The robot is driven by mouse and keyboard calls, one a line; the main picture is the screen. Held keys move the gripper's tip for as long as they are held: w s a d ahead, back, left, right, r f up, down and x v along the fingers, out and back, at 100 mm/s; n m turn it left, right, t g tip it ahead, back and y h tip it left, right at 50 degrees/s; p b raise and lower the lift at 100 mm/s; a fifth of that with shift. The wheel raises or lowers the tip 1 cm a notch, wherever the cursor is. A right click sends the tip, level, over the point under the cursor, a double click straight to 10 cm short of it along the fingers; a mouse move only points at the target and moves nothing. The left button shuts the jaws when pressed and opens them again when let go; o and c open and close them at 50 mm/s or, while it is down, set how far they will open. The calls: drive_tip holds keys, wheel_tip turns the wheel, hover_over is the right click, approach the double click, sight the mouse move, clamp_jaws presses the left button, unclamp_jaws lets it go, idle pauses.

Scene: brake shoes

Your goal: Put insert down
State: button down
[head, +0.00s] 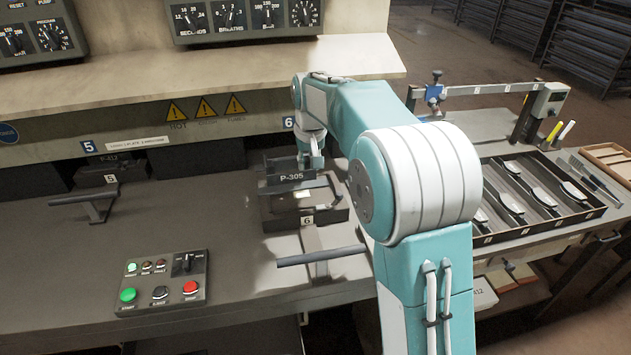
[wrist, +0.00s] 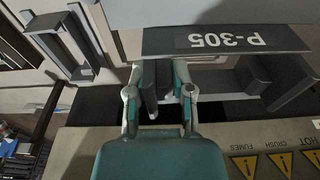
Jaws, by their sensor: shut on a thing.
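The insert is a dark block with a plate marked P-305 (head: 275,184). In the head view it is at the station marked 6, over a dark lower block (head: 335,214). I cannot tell whether it rests on that block or hangs just above it. My gripper (head: 313,163) is at the insert's back right, partly hidden by my arm. In the wrist view my gripper (wrist: 160,95) has its two fingers around a dark upright part of the insert, whose plate also shows there (wrist: 280,41).
A bar handle (head: 315,257) stands in front of the station. A control box (head: 163,282) with buttons is at the front left. Station 5 holds another block, marked P-412 (head: 100,170). A tray of metal parts (head: 525,228) is at the right. Warning signs line the panel behind.

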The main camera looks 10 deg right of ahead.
hover_over(317, 190)
wheel_tip(317, 190, down, 5)
drive_tip(key=shift+r, duration=0.1)
drive_tip(key=shift+w+f, duration=0.1)
drive_tip(key=shift+f, duration=1.8)
drive_tip(key=shift+c, duration=2.4)
unclamp_jaws()
drive_tip(key=shift+f, duration=0.1)
